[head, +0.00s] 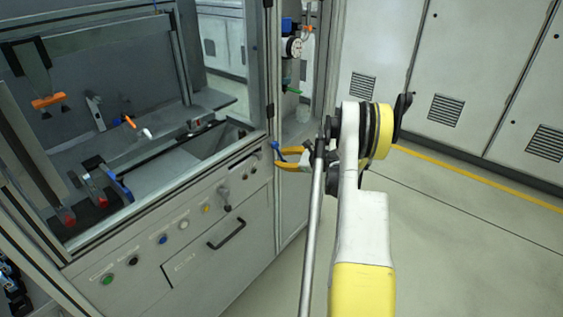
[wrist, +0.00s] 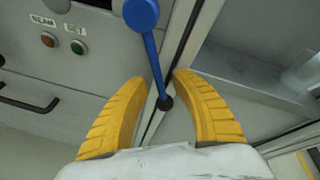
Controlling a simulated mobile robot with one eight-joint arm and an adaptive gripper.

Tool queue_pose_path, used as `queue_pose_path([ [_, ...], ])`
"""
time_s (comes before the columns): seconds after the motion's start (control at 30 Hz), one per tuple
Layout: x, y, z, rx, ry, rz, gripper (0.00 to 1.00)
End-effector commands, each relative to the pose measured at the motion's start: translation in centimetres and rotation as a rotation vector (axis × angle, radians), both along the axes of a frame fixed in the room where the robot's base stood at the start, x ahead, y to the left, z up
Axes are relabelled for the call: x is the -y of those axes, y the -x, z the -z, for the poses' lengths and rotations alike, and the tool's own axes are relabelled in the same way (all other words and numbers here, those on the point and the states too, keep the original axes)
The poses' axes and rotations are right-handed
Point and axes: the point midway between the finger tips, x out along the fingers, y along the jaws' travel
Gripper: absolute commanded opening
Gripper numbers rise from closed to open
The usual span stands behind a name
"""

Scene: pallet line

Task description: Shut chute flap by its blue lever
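The blue lever (wrist: 152,55) has a round blue knob and a rod running down to a dark pivot on the cabinet's edge post. In the wrist view, its lower rod and pivot show between the two yellow fingers of my gripper (wrist: 158,80), which are spread apart; the knob is beyond the fingertips. I cannot tell whether either finger touches the rod. In the head view, my gripper (head: 281,157) is at the cabinet's front right corner, with the blue lever (head: 275,146) by its fingertips. I cannot clearly make out the chute flap in either view.
The cabinet front (head: 222,210) carries several buttons and a black handle (head: 226,234). Inside its glazed bay are a blue part (head: 118,186) and orange-tipped fittings. A gauge (head: 294,47) hangs above my gripper. Open floor (head: 440,230) lies to the right, before grey lockers (head: 455,70).

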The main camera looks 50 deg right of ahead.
Motion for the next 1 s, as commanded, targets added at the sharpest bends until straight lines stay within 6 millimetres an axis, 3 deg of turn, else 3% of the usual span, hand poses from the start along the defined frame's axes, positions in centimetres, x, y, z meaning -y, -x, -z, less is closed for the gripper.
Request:
queue_pose_path([
  [0.3,-0.04,-0.35,0.07,0.000,0.000,0.000,0.31],
  [0.33,-0.04,-0.35,0.07,0.000,0.000,0.000,0.27],
  [0.4,-0.04,-0.34,0.06,0.000,0.001,0.000,0.06],
  [0.43,-0.04,-0.34,0.06,0.000,0.001,0.000,0.00],
  [0.77,-0.15,-0.31,0.13,-0.002,-0.014,0.000,0.00],
  [1.0,-0.99,-0.24,0.48,-0.010,-0.113,-0.002,0.00],
])
